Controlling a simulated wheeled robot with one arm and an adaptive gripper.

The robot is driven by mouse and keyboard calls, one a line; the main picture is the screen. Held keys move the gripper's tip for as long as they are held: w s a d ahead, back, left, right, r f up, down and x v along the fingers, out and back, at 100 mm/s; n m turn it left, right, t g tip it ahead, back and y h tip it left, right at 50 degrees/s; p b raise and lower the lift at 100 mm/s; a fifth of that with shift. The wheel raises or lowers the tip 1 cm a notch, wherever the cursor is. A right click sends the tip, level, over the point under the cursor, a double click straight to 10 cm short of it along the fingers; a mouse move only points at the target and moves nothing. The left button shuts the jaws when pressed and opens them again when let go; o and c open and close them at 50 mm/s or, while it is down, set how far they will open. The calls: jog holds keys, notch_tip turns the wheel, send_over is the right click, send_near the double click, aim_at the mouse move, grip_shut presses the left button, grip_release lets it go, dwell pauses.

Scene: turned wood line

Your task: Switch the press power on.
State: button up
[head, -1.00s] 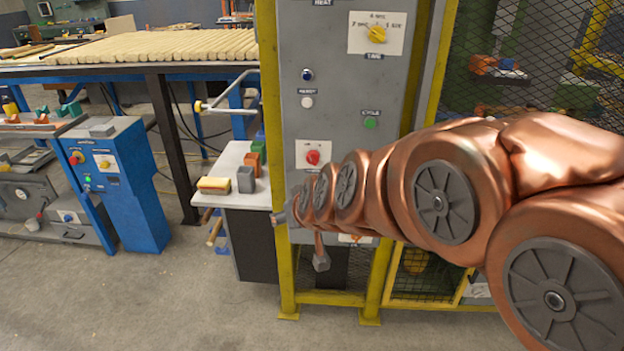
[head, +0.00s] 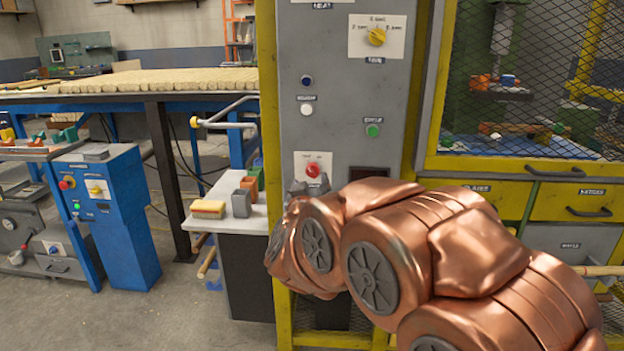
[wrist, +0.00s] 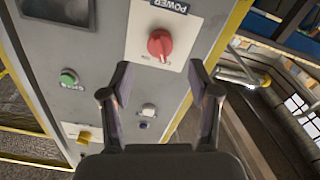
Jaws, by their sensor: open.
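The press panel is a tall grey box (head: 340,110) in a yellow frame. The power switch is a red rotary knob (head: 313,170) on a white plate, low on the panel. In the wrist view the red knob (wrist: 159,43) sits under a "POWER" label, just beyond my fingertips and roughly between them. My gripper (wrist: 158,85) is open and empty, with its two fingers spread. The knob looks apart from both fingers. In the head view my gripper (head: 312,187) is small, just below the knob, and partly hidden by my copper arm.
The panel also carries a green button (head: 372,131), a white button (head: 306,109), a dark blue button (head: 307,80) and a yellow timer knob (head: 377,37). A small white table (head: 225,222) with a sponge and blocks stands left. A mesh cage (head: 545,90) is at right.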

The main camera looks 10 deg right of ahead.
aim_at(312, 174)
jog(key=shift+b+x, duration=0.55)
jog(key=shift+x, duration=2.8)
jog(key=shift+f, duration=0.15)
jog(key=c, duration=1.1)
